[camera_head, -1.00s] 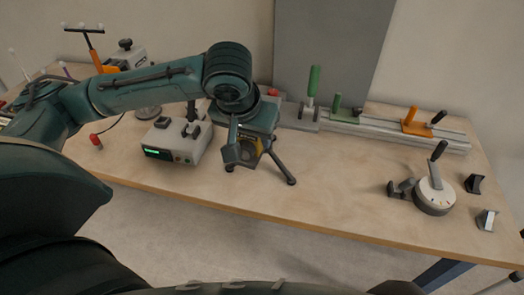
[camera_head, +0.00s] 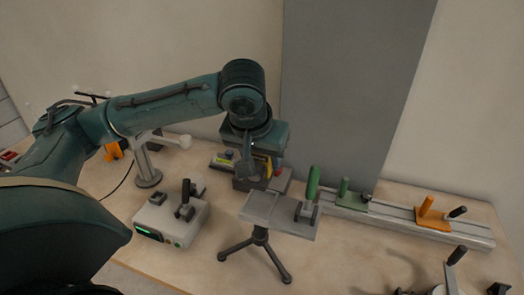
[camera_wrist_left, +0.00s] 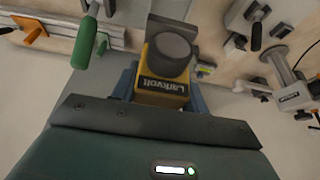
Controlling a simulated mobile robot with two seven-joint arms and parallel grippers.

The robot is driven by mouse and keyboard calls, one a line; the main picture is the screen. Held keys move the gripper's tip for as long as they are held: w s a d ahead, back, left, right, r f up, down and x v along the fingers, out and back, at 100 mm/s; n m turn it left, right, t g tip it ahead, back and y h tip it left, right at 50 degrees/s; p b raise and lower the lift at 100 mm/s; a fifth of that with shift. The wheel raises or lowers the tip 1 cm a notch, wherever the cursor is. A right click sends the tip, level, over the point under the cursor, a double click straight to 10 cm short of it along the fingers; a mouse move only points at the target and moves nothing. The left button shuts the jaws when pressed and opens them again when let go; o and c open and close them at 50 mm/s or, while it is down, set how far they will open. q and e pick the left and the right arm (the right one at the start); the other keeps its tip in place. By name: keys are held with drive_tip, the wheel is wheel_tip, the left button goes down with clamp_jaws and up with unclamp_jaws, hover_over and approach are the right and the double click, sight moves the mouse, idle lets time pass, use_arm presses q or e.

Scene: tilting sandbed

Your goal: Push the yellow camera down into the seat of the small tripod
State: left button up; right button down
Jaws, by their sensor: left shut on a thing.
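My left gripper (camera_head: 258,160) is shut on the yellow camera, which shows as a thin yellow strip (camera_head: 268,161) in the head view, mostly hidden by the gripper. The small tripod (camera_head: 259,238) stands on the bench, with dark spread legs and a grey top. The held camera appears above and behind the tripod top in the head view, apart from it. The seat itself is not clear. My right gripper is not in view.
A grey control box (camera_head: 170,219) with a green display and black lever stands left of the tripod. A green-handled clamp (camera_head: 312,186) and a rail (camera_head: 400,222) with an orange clamp (camera_head: 428,213) lie to the right. A grey panel (camera_head: 352,90) rises behind.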

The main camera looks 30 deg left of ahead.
use_arm(q)
drive_tip(key=shift+f, duration=2.65)
drive_tip(key=shift+f+b, duration=0.3)
drive_tip(key=shift+f, duration=0.55)
drive_tip(key=shift+w+f, duration=0.1)
drive_tip(key=shift+f, duration=0.25)
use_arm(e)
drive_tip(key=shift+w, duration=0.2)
use_arm(q)
drive_tip(key=o, duration=1.4)
drive_tip(key=shift+f, duration=0.1)
drive_tip(key=shift+c, duration=0.2)
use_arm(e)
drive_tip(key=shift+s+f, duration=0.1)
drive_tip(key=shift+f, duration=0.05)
use_arm(q)
drive_tip(key=v, duration=1.2)
drive_tip(key=shift+r, duration=0.25)
drive_tip(key=shift+s+r, duration=0.3)
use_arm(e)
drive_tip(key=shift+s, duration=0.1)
